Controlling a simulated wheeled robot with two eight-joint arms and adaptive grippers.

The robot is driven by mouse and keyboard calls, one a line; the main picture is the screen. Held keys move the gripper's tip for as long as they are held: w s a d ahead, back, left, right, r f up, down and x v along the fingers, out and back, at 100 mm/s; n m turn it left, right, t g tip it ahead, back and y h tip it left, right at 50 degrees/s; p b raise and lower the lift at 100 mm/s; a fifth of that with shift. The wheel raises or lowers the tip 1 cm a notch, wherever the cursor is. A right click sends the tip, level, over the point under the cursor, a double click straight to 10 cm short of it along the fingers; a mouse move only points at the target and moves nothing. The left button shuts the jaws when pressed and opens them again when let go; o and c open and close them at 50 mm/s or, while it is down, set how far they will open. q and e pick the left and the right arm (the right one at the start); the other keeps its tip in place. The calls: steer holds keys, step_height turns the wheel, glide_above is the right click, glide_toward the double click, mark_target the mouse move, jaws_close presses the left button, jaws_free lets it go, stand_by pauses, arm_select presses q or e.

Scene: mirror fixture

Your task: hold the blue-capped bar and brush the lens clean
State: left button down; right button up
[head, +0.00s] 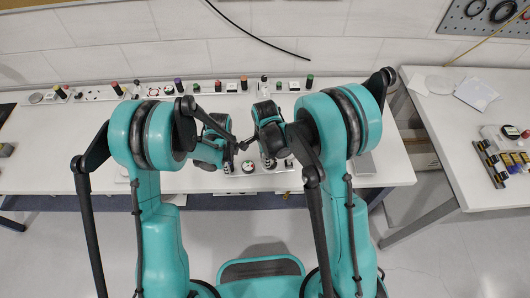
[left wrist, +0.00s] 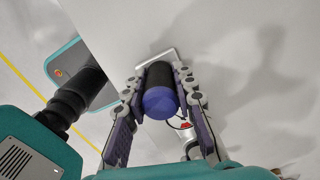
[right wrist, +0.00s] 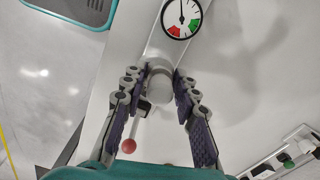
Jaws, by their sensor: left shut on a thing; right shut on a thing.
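In the left wrist view, my left gripper (left wrist: 160,95) is shut on the blue-capped bar (left wrist: 158,103), a dark cylinder whose blue end faces the camera. In the right wrist view, my right gripper (right wrist: 158,95) is shut on a pale grey round-ended piece (right wrist: 159,86); whether it is a brush is unclear. In the head view, my left gripper (head: 235,141) and right gripper (head: 250,142) are close together above the table's front part; what they hold is too small to tell. I cannot make out the lens.
A dial gauge (right wrist: 181,17) and a red-balled lever (right wrist: 128,145) show near my right gripper. A row of several coloured-capped pieces stands along the back of the white table (head: 60,150). A side table (head: 440,125) stands at right. The table's left part is mostly clear.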

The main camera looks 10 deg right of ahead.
mark_target(275, 161)
steer(key=shift+d+f, duration=0.2)
steer(key=shift+d, duration=1.75)
steer(key=shift+c, duration=0.5)
steer(key=shift+a, duration=1.85)
steer(key=shift+a+r, duration=0.15)
steer(key=shift+r, duration=4)
arm_select(q)
steer(key=c, duration=1.2)
jaws_free()
steer(key=shift+o, duration=0.2)
steer(key=shift+r, duration=0.1)
